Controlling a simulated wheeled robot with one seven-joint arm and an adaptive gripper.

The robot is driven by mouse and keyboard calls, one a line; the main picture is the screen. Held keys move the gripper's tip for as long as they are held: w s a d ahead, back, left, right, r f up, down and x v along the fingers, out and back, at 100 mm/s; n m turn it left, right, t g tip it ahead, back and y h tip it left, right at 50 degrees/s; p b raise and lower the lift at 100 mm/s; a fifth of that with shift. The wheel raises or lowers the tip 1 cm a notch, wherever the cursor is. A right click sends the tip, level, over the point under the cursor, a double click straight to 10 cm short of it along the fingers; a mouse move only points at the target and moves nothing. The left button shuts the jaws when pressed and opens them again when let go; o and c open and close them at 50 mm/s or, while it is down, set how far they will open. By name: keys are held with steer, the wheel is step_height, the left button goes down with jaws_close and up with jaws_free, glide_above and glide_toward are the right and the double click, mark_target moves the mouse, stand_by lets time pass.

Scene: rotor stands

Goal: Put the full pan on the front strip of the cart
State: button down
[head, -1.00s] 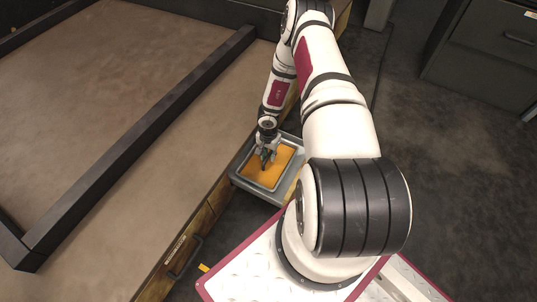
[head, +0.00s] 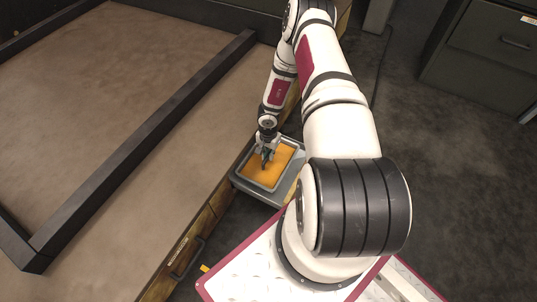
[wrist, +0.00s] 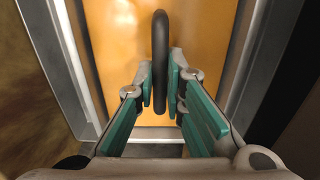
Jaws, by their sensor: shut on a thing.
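The pan is a grey-rimmed rectangular pan with a flat orange fill (head: 260,171), low between the long counter and my base in the head view. Its orange fill and pale rim also show in the wrist view (wrist: 115,45). My gripper (head: 265,165) points down over the pan's middle. In the wrist view my gripper (wrist: 161,88) has its green-padded fingers shut on the upright dark handle (wrist: 160,45) of the pan. A grey surface (head: 260,190), which seems to be the cart, shows under and in front of the pan. I cannot tell whether the pan touches it.
A long brown-topped counter with a dark raised frame (head: 150,130) runs close along the pan's left side. A drawer handle (head: 188,258) sticks out from its side. A dark drawer cabinet (head: 480,60) stands far right. Dark floor (head: 450,180) lies open on the right.

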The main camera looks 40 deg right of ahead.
mark_target(268, 155)
steer(key=shift+r+p, duration=1.8)
steer(key=shift+r, duration=0.75)
